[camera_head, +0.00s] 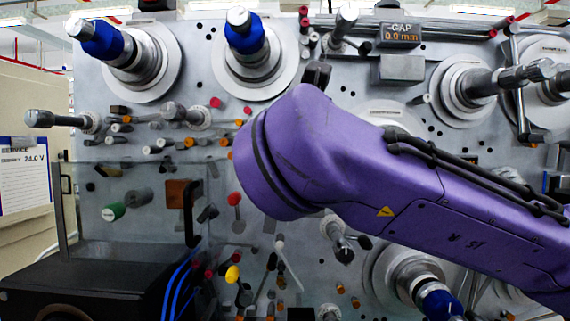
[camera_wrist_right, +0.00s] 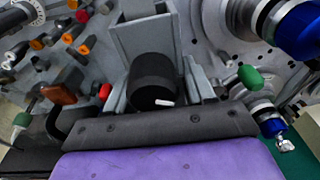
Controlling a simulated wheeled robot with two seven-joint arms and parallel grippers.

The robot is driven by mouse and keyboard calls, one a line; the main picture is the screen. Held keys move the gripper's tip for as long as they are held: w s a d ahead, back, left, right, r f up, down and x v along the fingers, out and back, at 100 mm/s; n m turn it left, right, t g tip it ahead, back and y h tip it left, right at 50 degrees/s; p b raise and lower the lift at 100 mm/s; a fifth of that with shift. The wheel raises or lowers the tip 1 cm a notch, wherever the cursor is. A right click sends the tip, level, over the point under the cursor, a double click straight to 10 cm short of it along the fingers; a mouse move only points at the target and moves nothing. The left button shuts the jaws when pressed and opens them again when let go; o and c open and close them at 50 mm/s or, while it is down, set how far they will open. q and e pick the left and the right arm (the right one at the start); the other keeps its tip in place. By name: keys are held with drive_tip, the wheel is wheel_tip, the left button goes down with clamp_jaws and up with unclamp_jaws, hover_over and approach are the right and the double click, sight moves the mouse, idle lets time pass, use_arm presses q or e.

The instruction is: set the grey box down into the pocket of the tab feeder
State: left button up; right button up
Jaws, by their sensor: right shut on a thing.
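In the wrist view, a grey box (camera_wrist_right: 146,42) with upright side walls stands at the far end of my right gripper (camera_wrist_right: 153,82). The gripper's grey fingers lie either side of a dark cylinder, and the gripper is shut on the box; the contact itself is hard to make out. In the head view my purple right arm hides the gripper and the box. A plain grey block (camera_head: 402,69) sits under the gap display at the upper right; I cannot tell whether it belongs to the tab feeder. No feeder pocket can be made out. My left gripper is not in view.
The grey machine panel carries blue-tipped spindles (camera_head: 246,36), rollers and pegs. A gap display (camera_head: 400,35) reads 0.0 mm. A clear guard and black housing (camera_head: 90,285) stand at the lower left. In the wrist view, a blue-ended spindle (camera_wrist_right: 295,28) is close at the upper right.

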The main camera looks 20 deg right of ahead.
drive_tip(key=shift+r+x, duration=0.25)
drive_tip(key=shift+x, duration=1)
drive_tip(key=shift+w+f, duration=0.25)
drive_tip(key=shift+f, duration=0.05)
drive_tip(key=shift+f+b, duration=0.7)
drive_tip(key=shift+b, duration=0.2)
drive_tip(key=o, duration=0.9)
drive_tip(key=shift+s, duration=0.1)
drive_tip(key=shift+o, duration=0.2)
drive_tip(key=shift+s, duration=0.1)
